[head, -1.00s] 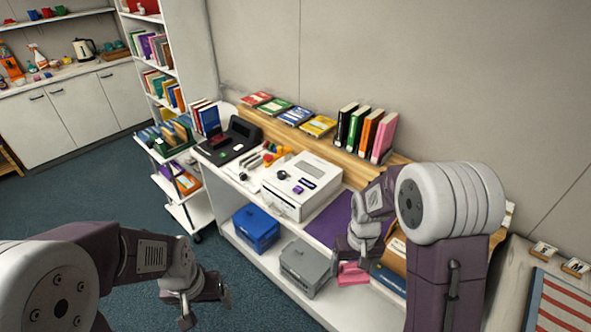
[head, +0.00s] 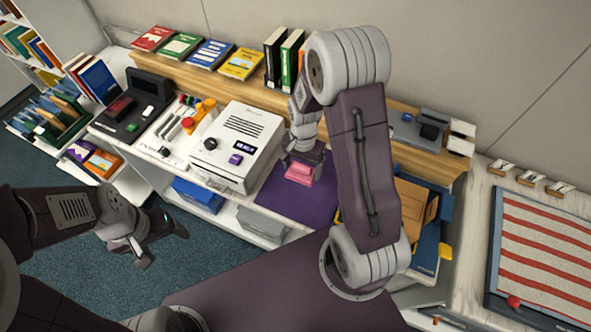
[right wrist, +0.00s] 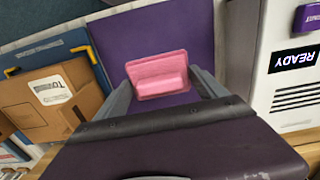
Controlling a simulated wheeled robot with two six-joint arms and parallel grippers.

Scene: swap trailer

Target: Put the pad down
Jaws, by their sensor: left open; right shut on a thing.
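The pink pad (head: 299,174) is over the purple mat (head: 285,203) on the desk, and it also shows in the right wrist view (right wrist: 158,76). My right gripper (head: 302,164) is shut on the pad, with a finger on each side of it. I cannot tell whether the pad touches the mat. My right arm hides part of the mat's right side in the head view. My left gripper (head: 164,246) is open and empty, above the floor in front of the desk.
A white machine (head: 230,145) with a lit display stands left of the mat. A cardboard box (head: 415,203) and blue folder (head: 430,245) lie to its right. Books stand behind on a wooden ledge (head: 225,82). A striped panel (head: 545,250) is at far right.

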